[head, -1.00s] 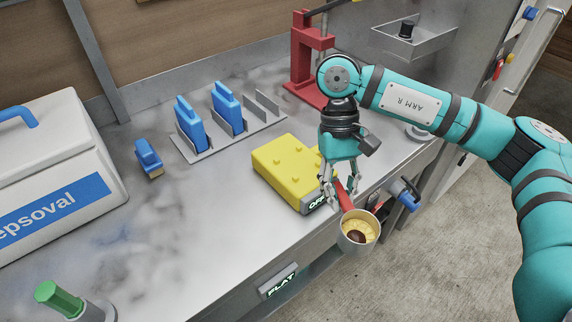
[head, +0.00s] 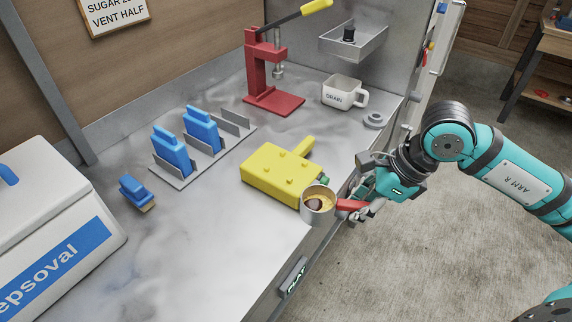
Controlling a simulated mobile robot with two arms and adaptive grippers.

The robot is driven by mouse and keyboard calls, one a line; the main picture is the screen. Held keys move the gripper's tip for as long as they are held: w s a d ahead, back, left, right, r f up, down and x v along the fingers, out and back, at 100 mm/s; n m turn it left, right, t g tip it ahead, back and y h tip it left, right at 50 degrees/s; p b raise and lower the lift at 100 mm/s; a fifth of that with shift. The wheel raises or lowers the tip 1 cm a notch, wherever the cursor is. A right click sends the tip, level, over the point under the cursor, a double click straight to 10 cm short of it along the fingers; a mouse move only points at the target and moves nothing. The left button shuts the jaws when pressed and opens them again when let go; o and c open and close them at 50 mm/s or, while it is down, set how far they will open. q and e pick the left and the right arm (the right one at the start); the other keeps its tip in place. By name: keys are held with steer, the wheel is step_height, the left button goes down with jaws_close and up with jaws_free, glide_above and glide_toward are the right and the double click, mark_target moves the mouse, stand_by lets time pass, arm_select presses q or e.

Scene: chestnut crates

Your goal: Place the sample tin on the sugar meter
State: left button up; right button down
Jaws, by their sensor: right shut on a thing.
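The sample tin (head: 314,213) is a small metal cup with a red handle and yellow and dark brown contents. My right gripper (head: 360,205) is shut on its red handle and holds the tin roughly upright at the bench's front edge. The yellow block with small pegs on top, apparently the sugar meter (head: 268,178), lies on the steel bench just left of and behind the tin. The tin overlaps its front right corner in the picture; I cannot tell whether they touch. The OFF display seen earlier is hidden now. My left gripper is not in view.
A red press (head: 270,98), a white DRAIN mug (head: 343,93) and a grey ring (head: 374,120) stand behind. A rack (head: 222,146) holds blue-handled tools; a blue brush (head: 136,190) and a white box (head: 45,225) are at left. The front middle of the bench is clear.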

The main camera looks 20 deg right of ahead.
steer(key=m, duration=0.1)
steer(key=r+m, duration=0.1)
steer(key=d+m+t+h, duration=0.1)
steer(key=m, duration=0.1)
steer(key=shift+s+d+r, duration=0.1)
steer(key=shift+s+r, duration=0.2)
steer(key=shift+r, duration=0.1)
steer(key=shift+d+r+m, duration=0.1)
steer(key=shift+r+m, duration=0.05)
steer(key=shift+m, duration=0.15)
steer(key=shift+w+r+p, duration=0.1)
steer(key=shift+w+p, duration=0.1)
steer(key=shift+p, duration=0.2)
steer(key=p, duration=0.5)
glide_toward(307, 178)
steer(key=shift+w+a+f, duration=0.6)
steer(key=shift+w+a, duration=0.05)
steer(key=shift+a, duration=0.1)
steer(key=shift+w+f, duration=0.2)
step_height(307, 178, down, 3)
steer(key=shift+s+p, duration=0.1)
steer(key=shift+p, duration=0.7)
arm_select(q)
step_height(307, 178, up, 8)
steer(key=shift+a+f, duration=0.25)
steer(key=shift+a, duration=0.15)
arm_select(e)
steer(key=shift+f, duration=0.15)
